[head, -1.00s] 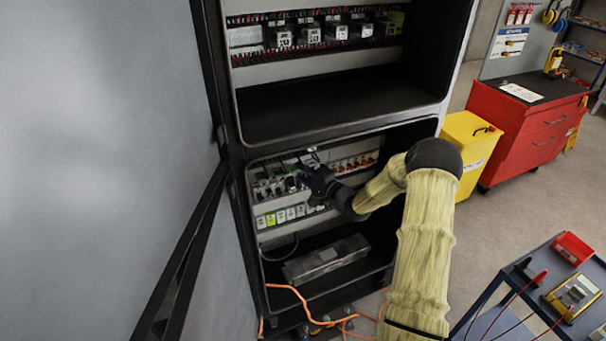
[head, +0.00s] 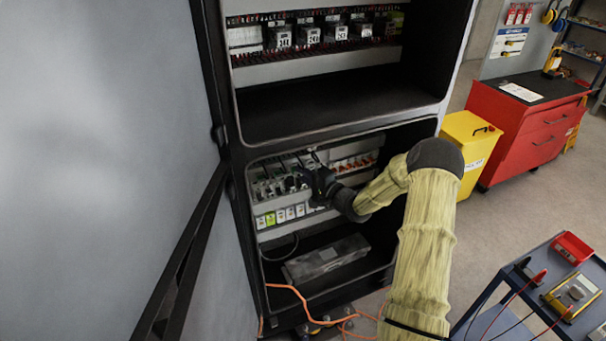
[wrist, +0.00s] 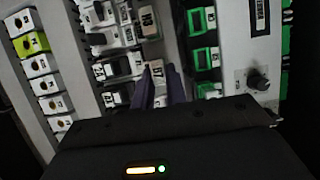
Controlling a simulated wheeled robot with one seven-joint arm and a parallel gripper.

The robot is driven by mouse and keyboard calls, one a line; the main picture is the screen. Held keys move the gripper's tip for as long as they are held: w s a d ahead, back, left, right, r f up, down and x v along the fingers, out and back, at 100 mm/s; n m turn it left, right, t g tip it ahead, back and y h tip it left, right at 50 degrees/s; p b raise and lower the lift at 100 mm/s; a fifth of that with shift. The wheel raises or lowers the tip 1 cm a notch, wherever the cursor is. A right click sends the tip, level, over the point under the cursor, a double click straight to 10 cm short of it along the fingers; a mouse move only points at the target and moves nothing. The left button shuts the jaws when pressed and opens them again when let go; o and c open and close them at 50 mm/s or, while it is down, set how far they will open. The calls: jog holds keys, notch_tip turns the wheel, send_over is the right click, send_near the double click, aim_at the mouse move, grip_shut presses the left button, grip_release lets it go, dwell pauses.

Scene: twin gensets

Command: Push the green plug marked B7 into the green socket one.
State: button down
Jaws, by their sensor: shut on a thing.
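My gripper (wrist: 160,92) points into the lower cabinet bay, and its dark purple fingers are shut on a plug marked B7 (wrist: 157,70). The plug's pale label shows between the fingertips; its body and colour are mostly hidden. A column of green-framed sockets (wrist: 205,57) stands just right of the fingers in the wrist view. I cannot read which of these is socket one. In the head view my gripper (head: 317,180) is in front of the upper row of devices, and the plug cannot be made out there.
Left of the fingers in the wrist view are rows of labelled modules (wrist: 120,65) and white blocks (wrist: 45,85), one with a yellow-green top. A round black knob (wrist: 258,79) sits at right. A grey box (head: 325,260) lies on the bay floor. The open cabinet door (head: 100,150) fills the left.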

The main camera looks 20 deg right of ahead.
jog(key=shift+s+d, duration=0.15)
jog(key=shift+s, duration=0.8)
jog(key=s, duration=0.3)
jog(key=s+p, duration=0.1)
jog(key=shift+s+d, duration=0.35)
jog(key=shift+s, duration=0.05)
dwell(0.3)
dwell(0.4)
jog(key=s+a+r+p, duration=0.1)
jog(key=a+r+p, duration=0.3)
jog(key=a, duration=0.7)
notch_tip(320, 180, up, 2)
jog(key=shift+s+r, duration=0.1)
jog(key=shift+s, duration=0.2)
dwell(0.9)
jog(key=shift+w+a+b, duration=0.15)
jog(key=shift+w+a, duration=0.05)
jog(key=shift+w, duration=1.45)
jog(key=shift+w+a+b, duration=0.15)
jog(key=shift+w+a, duration=0.05)
jog(key=shift+w, duration=1.45)
jog(key=shift+w+a, duration=0.15)
jog(key=shift+w, duration=0.7)
